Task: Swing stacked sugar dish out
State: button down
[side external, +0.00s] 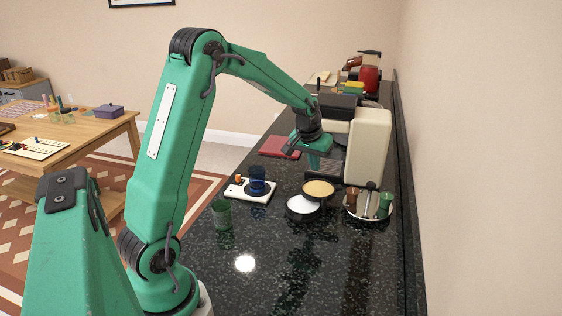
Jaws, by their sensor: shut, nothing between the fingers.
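The stacked sugar dish stands on the dark speckled counter. Its upper dark round dish (318,188) has a tan fill, and its lower dark dish (303,207) has a white fill. The upper dish sits offset to the right and back of the lower one, so most of the white fill shows. My gripper (314,164) is shut and empty, pointing down just behind the upper dish in the picture. I cannot tell whether it touches the dish.
A cream appliance (367,145) stands right of my gripper. A round tray (367,214) with red and green shakers is right of the dishes. Left are a white board (240,194) with a blue cup (257,178) and a green glass (221,213). The front counter (300,270) is clear.

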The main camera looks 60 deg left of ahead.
jog(key=s+d+f+n+t+y, duration=0.1)
jog(key=s+d+n+t+y, duration=0.1)
jog(key=s+n, duration=0.7)
jog(key=s+t, duration=0.1)
jog(key=s, duration=0.4)
jog(key=shift+s+d+n, duration=0.2)
jog(key=shift+s+n, duration=0.1)
jog(key=shift+n, duration=0.1)
jog(key=shift+f, duration=0.2)
send_near(300, 199)
jog(key=shift+s+a+f, duration=0.1)
jog(key=shift+a+f, duration=0.3)
jog(key=shift+f, duration=0.35)
jog(key=shift+s+a+f, duration=0.1)
jog(key=shift+a+f, duration=0.3)
jog(key=shift+f, duration=0.35)
jog(key=shift+s+a+f, duration=0.1)
jog(key=shift+a+f, duration=0.35)
jog(key=shift+f, duration=0.35)
jog(key=shift+w+f, duration=0.15)
jog(key=shift+w, duration=0.15)
jog(key=shift+w+d, duration=0.2)
jog(key=shift+w, duration=1.65)
jog(key=shift+w+a+m, duration=0.2)
jog(key=shift+w, duration=0.25)
jog(key=shift+w+a+m, duration=0.2)
jog(key=shift+w, duration=0.2)
